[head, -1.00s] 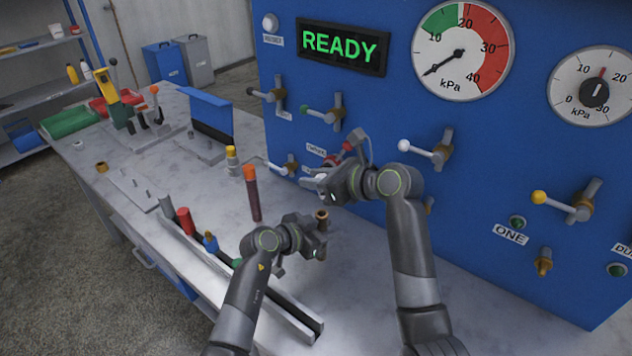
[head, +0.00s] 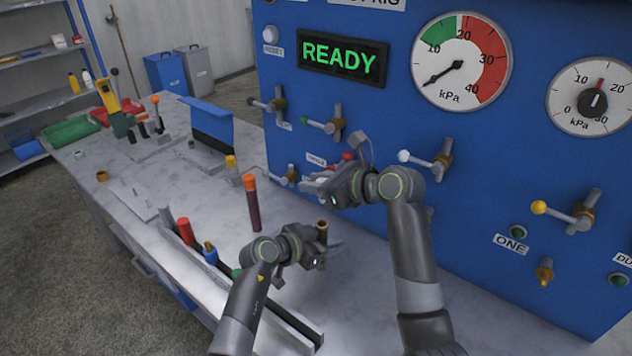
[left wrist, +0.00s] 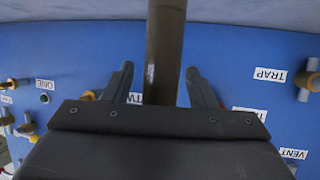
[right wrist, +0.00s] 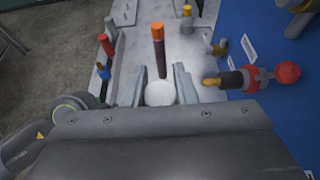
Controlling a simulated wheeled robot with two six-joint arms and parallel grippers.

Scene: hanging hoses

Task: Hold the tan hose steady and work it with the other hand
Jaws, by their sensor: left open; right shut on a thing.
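A dark brown upright tube with a tan-brown open end (head: 322,227) stands at my left gripper (head: 318,257); I take it for the tan hose. In the left wrist view the tube (left wrist: 163,50) runs between the left fingers, which are spread with gaps on both sides. My right gripper (head: 314,186) is beside the blue panel, above and behind the left one. In the right wrist view its fingers (right wrist: 160,85) are shut on a round white thing (right wrist: 160,94). What that thing belongs to is hidden by the gripper.
A brown tube with an orange end (head: 251,203) stands on the bench (head: 190,215). Red (head: 190,232) and blue-capped (head: 210,252) tubes stand along a rail to its left. The blue panel (head: 480,190) with several levers and gauges rises close on the right. A white-knobbed lever (head: 425,158) is near my right wrist.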

